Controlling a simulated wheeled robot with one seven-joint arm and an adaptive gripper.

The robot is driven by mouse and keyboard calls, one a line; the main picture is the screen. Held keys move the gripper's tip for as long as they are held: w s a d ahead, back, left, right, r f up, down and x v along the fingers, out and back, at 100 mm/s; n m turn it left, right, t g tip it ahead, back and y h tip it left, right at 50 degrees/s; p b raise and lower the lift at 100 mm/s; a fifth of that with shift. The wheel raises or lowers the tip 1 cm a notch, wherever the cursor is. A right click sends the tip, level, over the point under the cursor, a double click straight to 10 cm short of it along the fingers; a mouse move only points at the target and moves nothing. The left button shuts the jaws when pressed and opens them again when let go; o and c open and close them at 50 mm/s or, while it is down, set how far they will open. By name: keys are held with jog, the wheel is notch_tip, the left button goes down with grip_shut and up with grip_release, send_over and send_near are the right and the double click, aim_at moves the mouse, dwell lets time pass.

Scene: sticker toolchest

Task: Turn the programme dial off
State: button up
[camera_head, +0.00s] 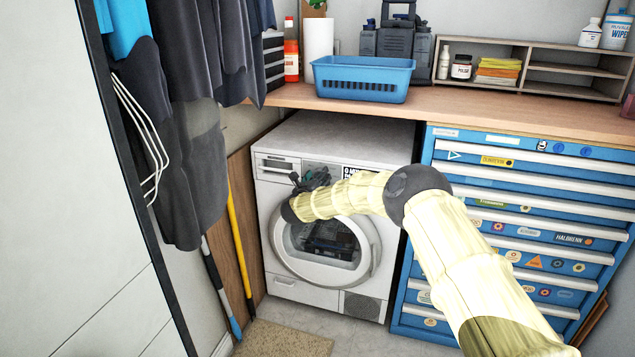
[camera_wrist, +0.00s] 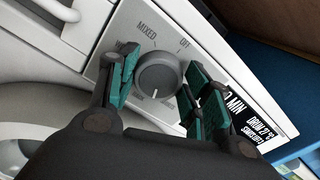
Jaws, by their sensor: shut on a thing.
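The programme dial (camera_wrist: 158,75) is a grey round knob on the washer-dryer's control panel (camera_wrist: 190,20). In the wrist view my gripper (camera_wrist: 160,84) has one green-padded finger on each side of the dial and is shut on it. A pale mark on the dial points toward the picture's bottom. Printed labels stand around it: MIXED above, one that seems to read OFF at upper right, and one at the left mostly hidden by a finger. In the head view my gripper (camera_head: 310,181) is at the white machine's (camera_head: 285,205) panel; my arm and gripper hide the dial there.
A black display (camera_wrist: 248,115) with white text is right of the dial. The round door (camera_head: 365,235) is below, shut. A blue drawer chest (camera_head: 428,200) stands right. Dark clothes (camera_head: 185,60) and a yellow pole (camera_head: 238,235) are left. A wooden counter (camera_head: 470,105) runs above.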

jog(key=n, duration=0.2)
jog(key=n+b, duration=0.1)
jog(key=n, duration=0.1)
jog(key=shift+a+f+n, duration=0.1)
jog(key=shift+a+n, duration=0.1)
jog(key=shift+n, duration=0.2)
jog(key=n, duration=0.3)
jog(key=shift+n, duration=0.3)
jog(key=n, duration=0.3)
jog(key=shift+a+f+n, duration=0.1)
jog(key=shift+n, duration=0.2)
jog(key=n, duration=0.4)
jog(key=shift+f+n, duration=0.1)
jog(key=shift+n, duration=0.2)
jog(key=n+p, duration=0.1)
jog(key=n, duration=0.2)
jog(key=shift+n, duration=0.3)
jog(key=n, duration=0.3)
jog(key=shift+f+n+p, duration=0.15)
jog(key=shift+n+p, duration=0.15)
jog(key=n, duration=0.3)
jog(key=shift+d+n+p, duration=0.2)
jog(key=shift+n+p, duration=0.1)
jog(key=shift+d+f+n, duration=0.15)
jog(key=shift+n, duration=1.85)
